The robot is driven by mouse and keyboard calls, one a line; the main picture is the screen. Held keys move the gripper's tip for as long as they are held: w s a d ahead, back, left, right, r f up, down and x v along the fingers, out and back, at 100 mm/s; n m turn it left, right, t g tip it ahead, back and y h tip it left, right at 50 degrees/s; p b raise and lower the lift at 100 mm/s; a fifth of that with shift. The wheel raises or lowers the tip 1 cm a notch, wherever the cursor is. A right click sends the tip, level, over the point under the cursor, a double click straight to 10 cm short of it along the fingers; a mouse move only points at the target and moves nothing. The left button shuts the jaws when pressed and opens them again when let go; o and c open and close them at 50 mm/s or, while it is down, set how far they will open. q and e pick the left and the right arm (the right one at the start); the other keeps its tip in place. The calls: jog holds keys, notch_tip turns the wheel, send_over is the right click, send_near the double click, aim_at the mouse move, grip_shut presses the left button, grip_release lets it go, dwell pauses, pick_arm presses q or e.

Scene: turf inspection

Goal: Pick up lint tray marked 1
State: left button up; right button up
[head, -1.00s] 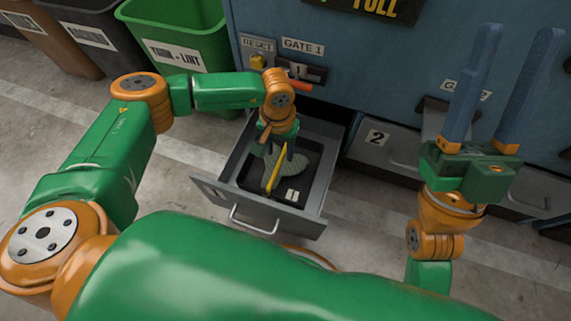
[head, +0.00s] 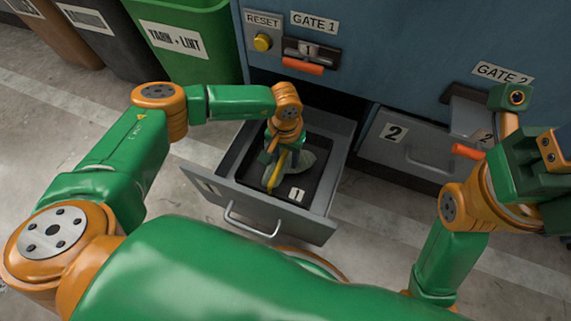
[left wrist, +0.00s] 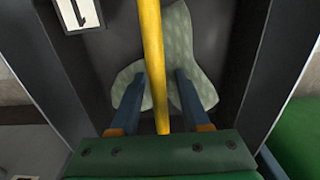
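The black lint tray (head: 314,180), with a white label marked 1 (head: 297,195), lies inside the pulled-out grey drawer (head: 205,180). A yellow bar handle (head: 276,180) spans it, and grey-green lint (head: 303,160) lies on its floor. The left wrist view also shows the label (left wrist: 82,14), handle (left wrist: 153,60) and lint (left wrist: 178,45). My left gripper (head: 277,160) is down in the drawer. In the left wrist view its fingers (left wrist: 158,95) are apart, one each side of the handle, with gaps visible. My right gripper (head: 540,165) is at the right edge, its fingertips out of view.
The blue cabinet has a yellow reset button (head: 262,42), a gate 1 lever (head: 302,66) and a gate 2 lever (head: 467,151). A closed drawer marked 2 (head: 420,150) is to the right. A green bin (head: 185,45) and darker bins stand left.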

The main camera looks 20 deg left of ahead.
pick_arm(q)
grip_shut()
dwell(1.2)
